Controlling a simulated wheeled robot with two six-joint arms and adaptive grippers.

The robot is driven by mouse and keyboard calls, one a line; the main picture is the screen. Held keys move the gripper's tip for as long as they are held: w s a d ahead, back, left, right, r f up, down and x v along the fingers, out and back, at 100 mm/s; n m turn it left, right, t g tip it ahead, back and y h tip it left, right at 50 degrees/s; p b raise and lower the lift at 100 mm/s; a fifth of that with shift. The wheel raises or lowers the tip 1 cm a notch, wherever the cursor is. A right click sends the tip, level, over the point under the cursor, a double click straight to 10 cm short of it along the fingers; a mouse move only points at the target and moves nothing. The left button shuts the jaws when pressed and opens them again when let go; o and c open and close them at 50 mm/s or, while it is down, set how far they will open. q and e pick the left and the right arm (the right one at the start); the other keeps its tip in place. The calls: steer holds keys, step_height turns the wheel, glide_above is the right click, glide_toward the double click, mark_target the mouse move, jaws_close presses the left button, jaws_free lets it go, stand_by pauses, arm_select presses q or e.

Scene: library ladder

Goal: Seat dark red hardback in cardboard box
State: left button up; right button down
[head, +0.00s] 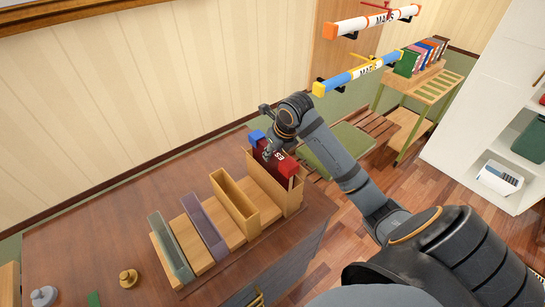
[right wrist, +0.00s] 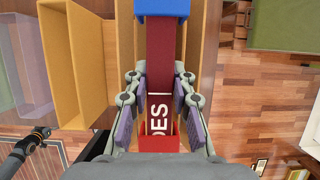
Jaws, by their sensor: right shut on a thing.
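The dark red hardback (head: 279,161) is at the right end of the row of holders on the desk, between a blue end piece (head: 256,137) and a red one (head: 289,168). My right gripper (right wrist: 161,108) is shut on the hardback, with a finger on each side of its white-lettered face. The tan cardboard box (head: 291,195) stands around the hardback's lower part, its walls on both sides in the right wrist view (right wrist: 194,45). How deep the hardback sits is hidden. What looks like my left gripper (right wrist: 38,135) shows small at lower left; its jaws are unclear.
A yellow-tan holder (head: 235,205), a purple holder (head: 203,228) and a grey-green holder (head: 172,248) stand to the left on the desk (head: 110,240). Small brass pieces (head: 128,279) lie further left. A cart with books (head: 425,88) and a white shelf (head: 470,130) stand at right.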

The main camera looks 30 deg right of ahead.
mark_target(272, 166)
step_height(272, 166, down, 2)
steer(key=shift+f, duration=0.15)
